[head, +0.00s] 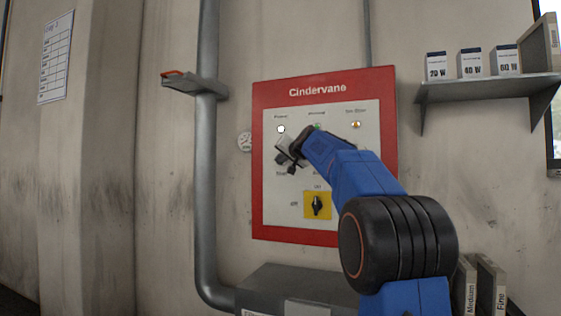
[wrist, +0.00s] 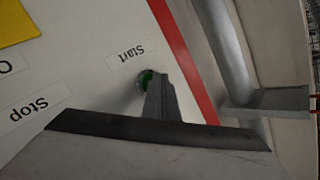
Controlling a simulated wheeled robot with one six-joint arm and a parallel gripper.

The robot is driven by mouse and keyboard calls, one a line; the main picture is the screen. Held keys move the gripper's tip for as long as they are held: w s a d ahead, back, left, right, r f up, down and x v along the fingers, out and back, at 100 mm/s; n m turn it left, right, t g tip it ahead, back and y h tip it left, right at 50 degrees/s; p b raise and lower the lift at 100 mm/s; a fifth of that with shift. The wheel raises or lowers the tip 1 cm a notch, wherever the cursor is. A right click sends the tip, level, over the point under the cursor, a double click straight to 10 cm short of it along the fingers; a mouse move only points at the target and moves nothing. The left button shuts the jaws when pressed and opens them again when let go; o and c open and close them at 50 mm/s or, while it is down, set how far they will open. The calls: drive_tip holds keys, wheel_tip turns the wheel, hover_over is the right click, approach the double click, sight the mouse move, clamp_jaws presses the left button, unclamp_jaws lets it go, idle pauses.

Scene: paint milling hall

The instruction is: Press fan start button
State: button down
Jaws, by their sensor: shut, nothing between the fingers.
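The Cindervane control panel (head: 384,150) has a red border and a white face on the wall. In the wrist view the green start button (wrist: 145,76) sits beside the label "Start" (wrist: 124,52). My gripper (wrist: 156,84) is shut and empty, its tip over the button and partly covering it. I cannot tell whether the button is pressed in. In the head view my gripper (head: 283,159) is at the panel's left part, just above a label, and hides the button there. The label "Stop" (wrist: 28,106) shows in the wrist view; the stop button is not visible.
A yellow plate with a black rotary switch (head: 317,205) is low on the panel. White, green and amber lamps (head: 356,124) line its top. A shelf (head: 490,88) with boxes is at right.

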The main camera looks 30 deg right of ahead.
drive_tip(key=shift+w+d, duration=0.1)
drive_tip(key=shift+d, duration=0.05)
idle(0.6)
drive_tip(key=shift+s+a, duration=0.55)
drive_tip(key=shift+a, duration=0.1)
drive_tip(key=shift+a, duration=0.1)
drive_tip(key=shift+s+a, duration=0.75)
drive_tip(key=shift+a, duration=0.2)
drive_tip(key=shift+s+a, duration=0.75)
drive_tip(key=shift+a, duration=0.2)
